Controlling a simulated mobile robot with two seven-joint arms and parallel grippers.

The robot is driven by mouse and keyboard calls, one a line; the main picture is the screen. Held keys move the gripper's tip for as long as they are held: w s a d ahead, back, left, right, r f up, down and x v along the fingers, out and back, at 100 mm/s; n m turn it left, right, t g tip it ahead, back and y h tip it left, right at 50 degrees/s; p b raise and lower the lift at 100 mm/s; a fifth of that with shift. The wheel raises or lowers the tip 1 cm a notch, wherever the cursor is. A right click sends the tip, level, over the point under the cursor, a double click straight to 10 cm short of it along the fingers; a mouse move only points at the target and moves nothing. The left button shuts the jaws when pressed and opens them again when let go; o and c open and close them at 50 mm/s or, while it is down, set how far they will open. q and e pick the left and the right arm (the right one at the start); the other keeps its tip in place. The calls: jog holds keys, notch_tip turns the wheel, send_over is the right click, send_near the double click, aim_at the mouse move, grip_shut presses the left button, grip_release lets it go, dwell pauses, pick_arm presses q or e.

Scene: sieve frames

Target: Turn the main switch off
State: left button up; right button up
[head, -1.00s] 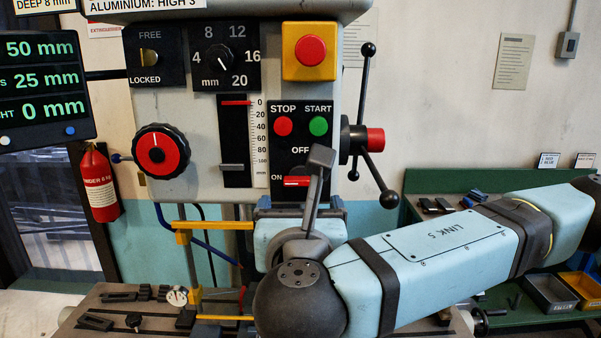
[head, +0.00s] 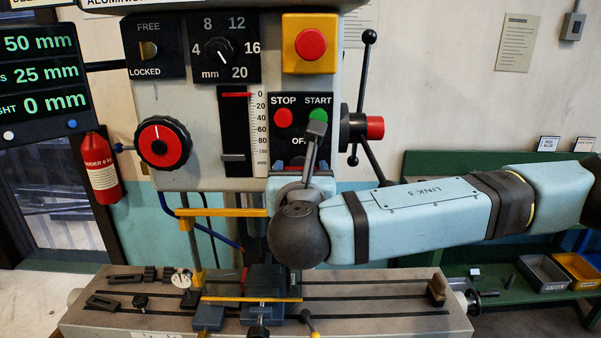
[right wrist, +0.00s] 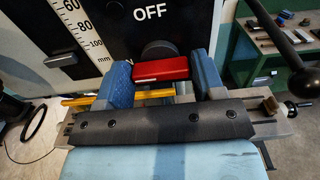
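The main switch is a red handle (right wrist: 162,69) below a dark round hub and the OFF label (right wrist: 150,12) on the black panel. In the head view my right wrist hides most of the switch and its ON label. My right gripper (right wrist: 162,82) has its two blue fingers apart, one on each side of the red handle. Whether either finger touches the handle I cannot tell. In the head view the right gripper (head: 298,168) is at the lower part of the panel. My left gripper is not in view.
STOP (head: 283,118) and START (head: 318,116) buttons sit just above the switch. A yellow-backed emergency button (head: 310,45) is higher up. A feed handle with black knobs (head: 368,127) stands close on the right. The slotted machine table (head: 380,297) and vise lie below.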

jog(key=c, duration=0.4)
pick_arm(q)
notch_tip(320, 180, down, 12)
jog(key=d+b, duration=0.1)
jog(key=b, duration=1.2)
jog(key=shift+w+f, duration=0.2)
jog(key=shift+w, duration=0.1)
pick_arm(e)
jog(key=shift+d+f+m, duration=0.1)
jog(key=shift+f+m, duration=0.05)
jog(key=shift+m, duration=4.3)
jog(key=shift+d+f+m, duration=0.1)
jog(key=shift+f+m, duration=0.05)
jog(key=shift+m, duration=4.3)
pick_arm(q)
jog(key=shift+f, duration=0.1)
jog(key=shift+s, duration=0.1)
pick_arm(e)
jog(key=o, duration=0.9)
